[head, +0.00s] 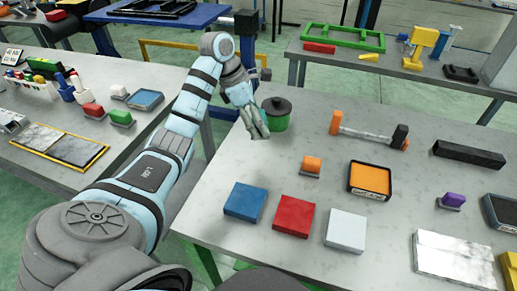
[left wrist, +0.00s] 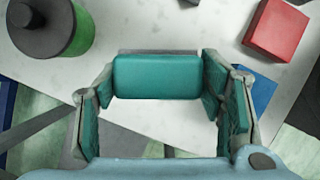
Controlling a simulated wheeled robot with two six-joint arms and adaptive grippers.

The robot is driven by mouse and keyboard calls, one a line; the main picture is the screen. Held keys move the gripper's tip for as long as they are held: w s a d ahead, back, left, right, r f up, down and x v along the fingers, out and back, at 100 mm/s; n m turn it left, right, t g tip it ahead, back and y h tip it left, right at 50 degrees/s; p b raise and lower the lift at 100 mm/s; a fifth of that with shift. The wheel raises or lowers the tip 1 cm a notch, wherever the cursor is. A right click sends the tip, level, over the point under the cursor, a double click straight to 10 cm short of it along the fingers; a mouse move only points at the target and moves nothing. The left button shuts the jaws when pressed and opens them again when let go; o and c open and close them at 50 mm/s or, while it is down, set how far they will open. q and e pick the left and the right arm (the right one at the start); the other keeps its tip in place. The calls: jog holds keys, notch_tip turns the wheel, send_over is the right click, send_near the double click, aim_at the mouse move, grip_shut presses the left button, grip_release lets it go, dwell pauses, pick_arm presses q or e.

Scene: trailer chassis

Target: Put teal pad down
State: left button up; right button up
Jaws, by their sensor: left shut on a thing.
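The teal pad (left wrist: 156,77) shows in the left wrist view as a rounded teal block with a thin grey edge behind it. It sits between the fingers of my left gripper (left wrist: 158,88), which is shut on it. In the head view my left gripper (head: 258,124) is at the far left part of the grey table (head: 310,108), beside a green canister. The pad is hidden there behind the gripper. How far the pad is above the table I cannot tell. My right gripper is not in view.
The green canister (head: 276,115) with a dark lid stands close to my left gripper. Blue (head: 245,201), red (head: 294,215) and white (head: 345,230) blocks lie nearer the front. An orange stamp-like piece (head: 312,166) and an orange-topped tray (head: 370,179) lie to the right.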

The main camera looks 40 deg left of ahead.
pick_arm(q)
notch_tip(320, 180, down, 12)
jog(key=shift+r+p, duration=0.25)
jog(key=shift+p, duration=0.2)
jog(key=shift+f, duration=0.1)
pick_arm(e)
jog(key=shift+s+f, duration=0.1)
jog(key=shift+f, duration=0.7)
pick_arm(q)
jog(key=shift+w, duration=0.1)
jog(key=shift+f, duration=0.15)
jog(key=o, duration=1.1)
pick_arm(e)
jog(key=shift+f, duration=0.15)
pick_arm(q)
jog(key=shift+r, duration=0.2)
jog(key=v, duration=1.2)
jog(key=shift+p, duration=0.4)
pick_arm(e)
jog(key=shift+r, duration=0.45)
